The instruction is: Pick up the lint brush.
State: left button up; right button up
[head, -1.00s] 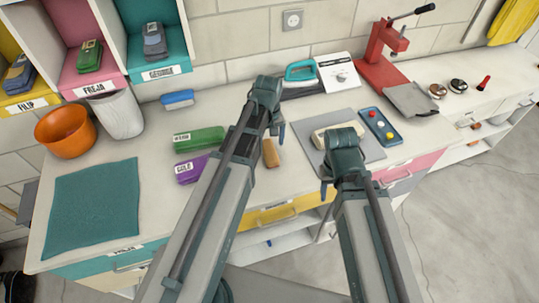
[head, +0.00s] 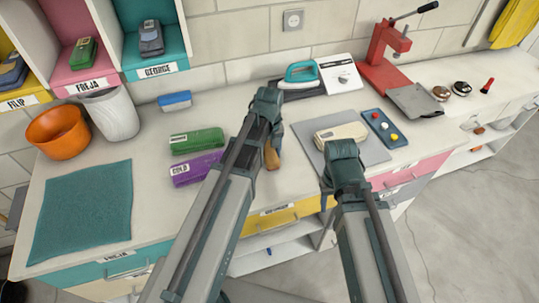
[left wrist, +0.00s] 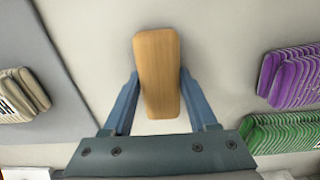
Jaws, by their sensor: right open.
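The lint brush (head: 271,156), with a plain wooden back, lies on the white worktop just right of my left gripper (head: 277,136). In the left wrist view the brush (left wrist: 158,75) sits lengthwise between the two blue fingers of my left gripper (left wrist: 159,76). The fingertips reach its two long sides, and I cannot tell whether they touch it. My left arm hides part of the brush in the head view. My right gripper (head: 326,192) is open, over the front edge of the worktop, apart from the brush. Its fingers are partly hidden by its wrist.
Green (head: 196,141) and purple (head: 195,169) cases lie left of the brush. A grey mat (head: 372,150) with a cream object (head: 340,134) lies to the right. An iron (head: 301,73) stands behind. An orange bowl (head: 61,132) and white bin (head: 112,115) stand at left.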

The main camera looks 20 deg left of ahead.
pick_arm(q)
grip_shut()
jog(key=shift+r, duration=0.15)
pick_arm(e)
jog(key=shift+r, duration=0.15)
